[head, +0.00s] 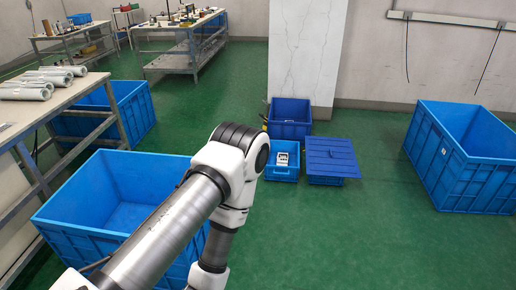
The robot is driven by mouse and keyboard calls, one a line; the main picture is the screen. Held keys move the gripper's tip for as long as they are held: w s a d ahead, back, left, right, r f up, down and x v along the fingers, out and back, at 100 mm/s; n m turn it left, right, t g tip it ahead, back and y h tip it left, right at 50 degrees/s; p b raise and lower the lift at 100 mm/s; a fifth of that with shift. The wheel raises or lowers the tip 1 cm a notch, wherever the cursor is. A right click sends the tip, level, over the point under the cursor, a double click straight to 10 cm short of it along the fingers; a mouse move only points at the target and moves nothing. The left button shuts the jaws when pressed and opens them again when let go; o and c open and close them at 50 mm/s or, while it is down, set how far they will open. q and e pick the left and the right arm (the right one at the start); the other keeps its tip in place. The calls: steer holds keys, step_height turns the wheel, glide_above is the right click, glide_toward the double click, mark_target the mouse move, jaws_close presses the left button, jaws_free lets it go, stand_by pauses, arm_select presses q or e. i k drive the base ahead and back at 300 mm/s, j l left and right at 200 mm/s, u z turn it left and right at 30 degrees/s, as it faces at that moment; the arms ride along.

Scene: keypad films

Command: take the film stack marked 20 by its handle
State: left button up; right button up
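A small white object with dark marks (283,158) lies in a small open blue crate (282,174) on the floor near the pillar. It is too small for me to read a number or make out a handle, so I cannot tell whether it is the film stack marked 20. My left arm comes in from the lower left, bends at its elbow just left of this crate and runs down out of the picture. My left gripper is out of view below the bottom edge. My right arm and gripper are not in view.
A lidded blue crate (331,160) and another blue crate (290,130) stand beside the small one. Large blue bins stand at left (75,210) and right (470,180). A workbench (60,100) holds rolls (40,82). The green floor (390,245) at lower right is clear.

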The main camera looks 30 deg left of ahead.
mark_target(283, 158)
steer(key=i+j+u, duration=0.25)
steer(key=i+j, duration=0.2)
steer(key=i, duration=0.45)
steer(key=i+j+u, duration=0.25)
steer(key=i, duration=0.7)
steer(key=i+j+u, duration=0.1)
steer(key=i+u, duration=0.15)
steer(key=i, duration=0.7)
